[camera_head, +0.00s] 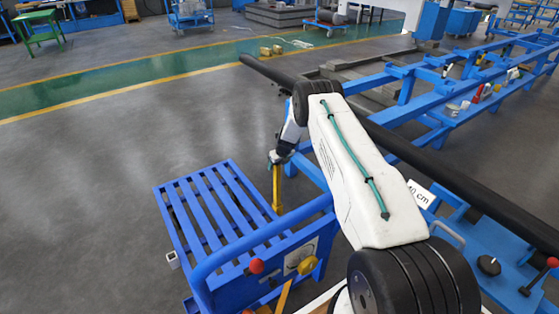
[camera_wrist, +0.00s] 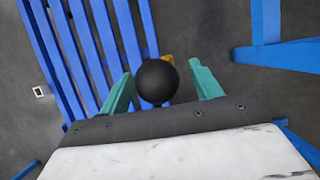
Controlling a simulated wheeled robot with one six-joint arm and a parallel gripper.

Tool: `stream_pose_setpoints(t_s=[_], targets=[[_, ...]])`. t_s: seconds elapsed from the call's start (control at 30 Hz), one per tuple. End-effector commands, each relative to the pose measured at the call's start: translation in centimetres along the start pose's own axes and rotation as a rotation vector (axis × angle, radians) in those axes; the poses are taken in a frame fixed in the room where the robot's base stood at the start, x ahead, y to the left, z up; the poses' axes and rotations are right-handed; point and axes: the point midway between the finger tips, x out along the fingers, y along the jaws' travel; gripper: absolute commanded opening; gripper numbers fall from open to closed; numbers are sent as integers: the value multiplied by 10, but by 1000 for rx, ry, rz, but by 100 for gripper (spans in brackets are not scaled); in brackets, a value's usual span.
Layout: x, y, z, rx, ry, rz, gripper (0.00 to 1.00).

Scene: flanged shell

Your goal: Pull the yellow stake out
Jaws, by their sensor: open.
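The yellow stake (camera_head: 277,188) stands upright at the right edge of the blue slatted platform in the head view. My gripper (camera_head: 279,158) is right above its upper end, pointing down. In the wrist view my gripper (camera_wrist: 160,76) is open, with one teal finger on each side of a black ball (camera_wrist: 157,82). The ball appears closer to the left finger, and a gap shows on the right. A small bit of the yellow stake (camera_wrist: 168,59) shows behind the ball. The ball hides most of the stake there. I cannot tell whether either finger touches the ball.
The blue slatted platform (camera_head: 190,205) lies left of the stake. A blue frame (camera_head: 420,100) and a long black bar (camera_head: 460,185) run along the right. Open grey floor (camera_head: 80,170) lies to the left.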

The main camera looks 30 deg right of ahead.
Motion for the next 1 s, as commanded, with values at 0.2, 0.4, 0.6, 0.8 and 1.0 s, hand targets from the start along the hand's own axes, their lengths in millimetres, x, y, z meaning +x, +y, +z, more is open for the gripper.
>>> stream_pose_setpoints(t_s=[0.2, 0.4, 0.6, 0.8, 1.0], targets=[[11, 0, 0, 0, 0, 0, 64], [11, 0, 0, 0, 0, 0, 64], [11, 0, 0, 0, 0, 0, 14], [9, 0, 2, -1, -3, -1, 0], [0, -1, 6, -1, -3, -2, 0]])
